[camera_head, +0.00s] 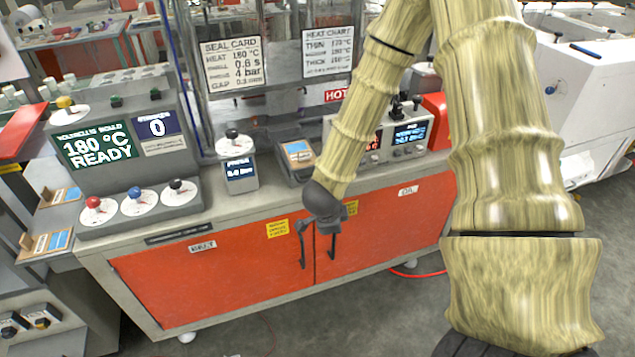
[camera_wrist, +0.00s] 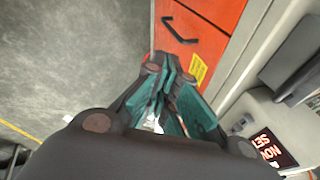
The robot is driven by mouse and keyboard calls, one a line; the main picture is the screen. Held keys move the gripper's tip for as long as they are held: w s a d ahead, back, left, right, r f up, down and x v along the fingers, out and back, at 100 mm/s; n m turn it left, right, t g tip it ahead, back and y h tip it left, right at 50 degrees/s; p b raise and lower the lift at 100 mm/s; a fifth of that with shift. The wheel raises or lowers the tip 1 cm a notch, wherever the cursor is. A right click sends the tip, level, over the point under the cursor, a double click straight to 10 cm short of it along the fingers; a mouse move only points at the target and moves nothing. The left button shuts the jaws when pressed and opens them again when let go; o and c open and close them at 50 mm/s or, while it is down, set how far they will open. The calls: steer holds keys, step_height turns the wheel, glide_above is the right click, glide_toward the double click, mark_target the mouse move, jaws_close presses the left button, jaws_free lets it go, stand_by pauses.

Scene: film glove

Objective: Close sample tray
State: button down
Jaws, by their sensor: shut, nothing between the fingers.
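I cannot tell for sure which thing is the sample tray. A shallow dark tray (camera_head: 282,158) with a blue and tan card in it sits on the counter, left of my forearm. Two more flat pieces with similar cards, a nearer one (camera_head: 38,246) and a farther one (camera_head: 45,198), stick out at the left end of the bench. My gripper (camera_head: 328,226) hangs in front of the orange cabinet, just below the counter edge. In the wrist view my gripper (camera_wrist: 166,72) has its teal-padded fingers together and empty, near the orange door.
The orange cabinet (camera_head: 205,285) has black door handles, one left (camera_head: 302,244) and one right (camera_head: 333,246), close to my gripper. A control console (camera_head: 125,130) stands on the left of the counter. A display unit (camera_head: 405,140) is behind my forearm. The floor in front is clear.

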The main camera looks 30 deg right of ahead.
steer(key=w+d+r+m+y, duration=0.1)
steer(key=w+r+m+y, duration=0.15)
steer(key=r+m, duration=0.55)
steer(key=w+d+r+m+y, duration=0.1)
steer(key=w+r+m, duration=0.2)
steer(key=r+m, duration=0.45)
steer(key=w+d+f+p, duration=0.1)
steer(key=w+f+p, duration=0.2)
steer(key=w+f, duration=0.3)
steer(key=shift+w+d+f+n, duration=0.25)
steer(key=shift+w+f+n, duration=0.1)
steer(key=shift+f, duration=1.45)
steer(key=shift+h, duration=0.25)
